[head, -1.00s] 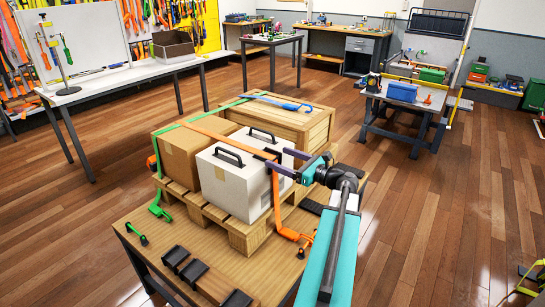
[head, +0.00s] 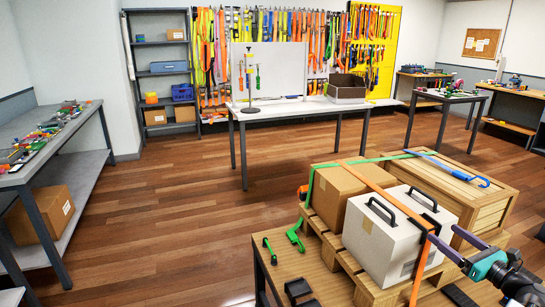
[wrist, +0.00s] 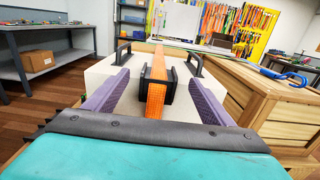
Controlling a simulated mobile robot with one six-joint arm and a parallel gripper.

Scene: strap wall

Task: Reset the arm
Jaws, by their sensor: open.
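My gripper (head: 452,245) is at the right of the head view, by the right-hand side of the white case (head: 385,240). Its two purple fingers are spread open. In the wrist view my gripper (wrist: 158,62) has the orange strap (wrist: 156,98) and a black edge piece (wrist: 168,82) lying in the gap between the fingers. The fingers do not close on the strap, and I cannot tell whether they touch the case. The orange strap (head: 397,203) runs over the cardboard box (head: 345,198) and the white case, then hangs down the front.
The load sits on a wooden pallet (head: 345,262) on a table, with a wooden crate (head: 475,190) at its right. A green strap and a blue hook lie over the crate. A white table (head: 300,110) stands behind, a grey bench (head: 60,150) at left. Open floor lies between.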

